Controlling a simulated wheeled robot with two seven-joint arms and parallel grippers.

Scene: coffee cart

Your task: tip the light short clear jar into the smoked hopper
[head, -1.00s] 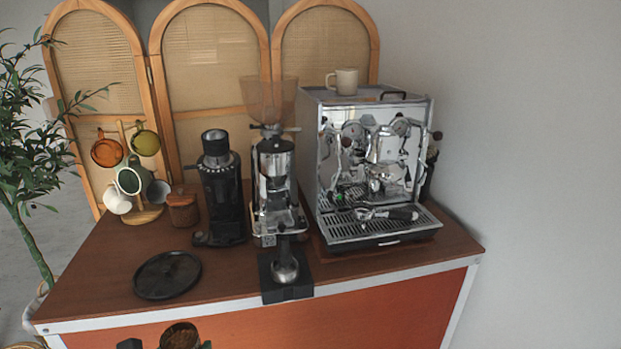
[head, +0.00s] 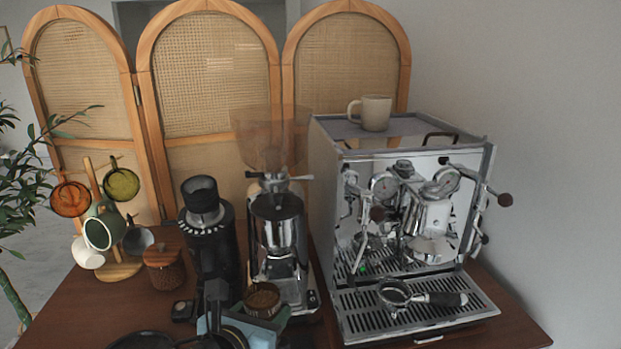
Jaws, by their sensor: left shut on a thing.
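The short clear jar (head: 262,298) shows its open mouth with brown contents inside. My left gripper (head: 258,316) is shut on it at the bottom centre, in front of the chrome grinder. The jar looks roughly upright; its lower part is hidden by the gripper. The smoked hopper (head: 270,135) is a brownish see-through funnel on top of the chrome grinder (head: 277,225). It stands above and behind the jar, well apart from it. My right gripper is not in view.
A black grinder (head: 208,235) and a wood-lidded jar (head: 165,270) stand left of the chrome grinder. A mug tree (head: 98,200) is further left. The espresso machine (head: 400,215) stands close on the right, with a portafilter (head: 395,292) on its tray and a mug (head: 376,112) on top.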

